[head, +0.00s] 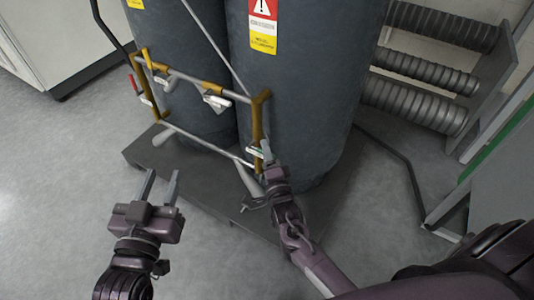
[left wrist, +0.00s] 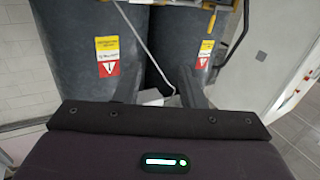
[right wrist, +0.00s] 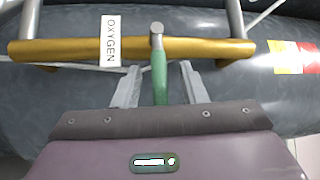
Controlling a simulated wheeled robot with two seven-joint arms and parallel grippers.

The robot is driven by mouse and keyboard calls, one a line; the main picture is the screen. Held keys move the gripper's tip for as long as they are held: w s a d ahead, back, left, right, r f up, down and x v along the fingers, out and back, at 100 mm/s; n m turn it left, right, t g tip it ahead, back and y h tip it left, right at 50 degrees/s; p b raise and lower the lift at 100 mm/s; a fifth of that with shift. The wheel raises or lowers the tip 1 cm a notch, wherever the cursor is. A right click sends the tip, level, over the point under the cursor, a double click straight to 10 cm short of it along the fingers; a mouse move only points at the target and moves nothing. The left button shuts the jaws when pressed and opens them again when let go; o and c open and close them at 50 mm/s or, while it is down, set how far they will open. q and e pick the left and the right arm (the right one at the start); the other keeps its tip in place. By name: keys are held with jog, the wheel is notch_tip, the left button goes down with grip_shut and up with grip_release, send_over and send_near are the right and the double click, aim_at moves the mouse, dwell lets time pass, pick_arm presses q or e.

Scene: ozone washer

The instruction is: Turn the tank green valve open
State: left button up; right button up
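The green valve handle (right wrist: 159,75) shows in the right wrist view, joined to a yellow-brown pipe with an "OXYGEN" tag (right wrist: 110,41). My right gripper (right wrist: 160,68) is open, with one finger on each side of the handle and a visible gap to both. In the head view my right gripper (head: 266,158) is at the lower right end of the tank piping, and the green handle is mostly hidden there. My left gripper (head: 161,186) is open and empty, above the floor in front of the tanks.
Two dark tanks (head: 298,95) with warning labels stand on a dark base plate (head: 140,153). A pipe frame (head: 185,75) with a red-handled valve (head: 133,84) is in front of them. Ribbed hoses (head: 415,102) and a rack are at right. Floor at left is clear.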

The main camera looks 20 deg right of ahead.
grip_shut()
dwell(0.3)
